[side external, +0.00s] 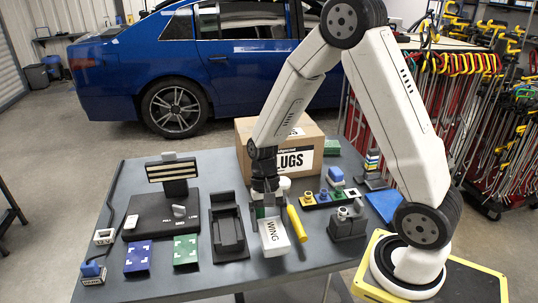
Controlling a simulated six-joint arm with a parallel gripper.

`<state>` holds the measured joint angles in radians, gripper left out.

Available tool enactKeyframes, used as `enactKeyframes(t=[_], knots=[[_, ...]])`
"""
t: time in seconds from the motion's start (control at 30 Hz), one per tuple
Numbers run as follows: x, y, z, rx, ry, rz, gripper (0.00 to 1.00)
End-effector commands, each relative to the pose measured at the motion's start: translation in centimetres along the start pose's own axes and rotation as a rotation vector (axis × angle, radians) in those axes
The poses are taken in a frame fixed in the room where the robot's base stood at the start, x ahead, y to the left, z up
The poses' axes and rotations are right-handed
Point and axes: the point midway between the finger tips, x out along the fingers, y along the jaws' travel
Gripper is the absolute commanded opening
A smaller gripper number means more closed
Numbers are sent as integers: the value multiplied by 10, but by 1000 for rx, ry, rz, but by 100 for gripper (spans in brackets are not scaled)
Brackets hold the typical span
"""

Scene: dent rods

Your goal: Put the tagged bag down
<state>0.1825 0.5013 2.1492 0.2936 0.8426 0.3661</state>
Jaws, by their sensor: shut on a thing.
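The tagged bag (273,237) is a small white packet marked "WING" near the middle of the table. My gripper (267,207) points down and is shut on its upper end. The bag hangs or stands below the jaws; I cannot tell whether its lower edge touches the table. The fingertips are small and partly hidden, with some green showing beside them.
A cardboard box (304,152) stands behind. Blue (138,257) and green (186,250) squares lie left.

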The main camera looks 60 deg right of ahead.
Motion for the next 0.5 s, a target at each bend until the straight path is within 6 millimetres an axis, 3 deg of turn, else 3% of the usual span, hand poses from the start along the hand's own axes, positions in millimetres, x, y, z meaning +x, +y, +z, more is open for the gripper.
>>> enactKeyframes(t=[0.5], knots=[[32, 0, -13, 0, -2, 1, 29]])
